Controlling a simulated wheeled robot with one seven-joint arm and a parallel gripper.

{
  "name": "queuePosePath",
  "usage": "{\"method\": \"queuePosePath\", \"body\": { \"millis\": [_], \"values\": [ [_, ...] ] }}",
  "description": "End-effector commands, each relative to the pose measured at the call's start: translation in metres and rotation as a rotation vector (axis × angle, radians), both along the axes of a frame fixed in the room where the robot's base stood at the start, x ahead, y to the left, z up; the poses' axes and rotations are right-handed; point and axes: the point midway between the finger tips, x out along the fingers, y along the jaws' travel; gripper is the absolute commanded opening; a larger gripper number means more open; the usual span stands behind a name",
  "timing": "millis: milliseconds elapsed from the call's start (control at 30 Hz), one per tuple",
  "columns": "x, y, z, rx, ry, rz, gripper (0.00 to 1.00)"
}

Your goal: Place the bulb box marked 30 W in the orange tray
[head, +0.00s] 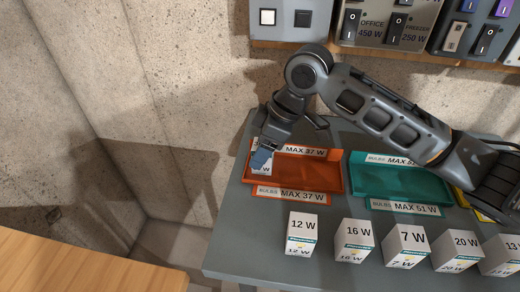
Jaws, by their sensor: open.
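The orange tray (308,170) lies on the grey table, labelled "MAX 37 W". A white bulb box (262,169) is at the left end of the tray. Its marking is mostly covered by my gripper; only a "W" shows, so I cannot read the number. My gripper (266,153) is open and points down over this box at the tray's left end. Its fingers overlap the box in the picture; I cannot tell whether they touch it.
A teal tray (385,182) labelled "MAX 51 W" is to the right, with part of a yellow tray (484,213) beyond it. Boxes marked 12 W (302,233), 16 W (354,241), 7 W (405,246) and 20 W (457,251) stand in front. Switch panels (390,22) hang behind.

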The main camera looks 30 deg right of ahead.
Motion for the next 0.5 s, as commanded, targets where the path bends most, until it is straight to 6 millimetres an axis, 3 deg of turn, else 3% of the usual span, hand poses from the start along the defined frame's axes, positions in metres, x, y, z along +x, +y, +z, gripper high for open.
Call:
{"method": "queuePosePath", "body": {
  "millis": [500],
  "values": [
    [-0.022,-0.03,0.088,-0.001,-0.001,0.001,0.63]
  ]
}}
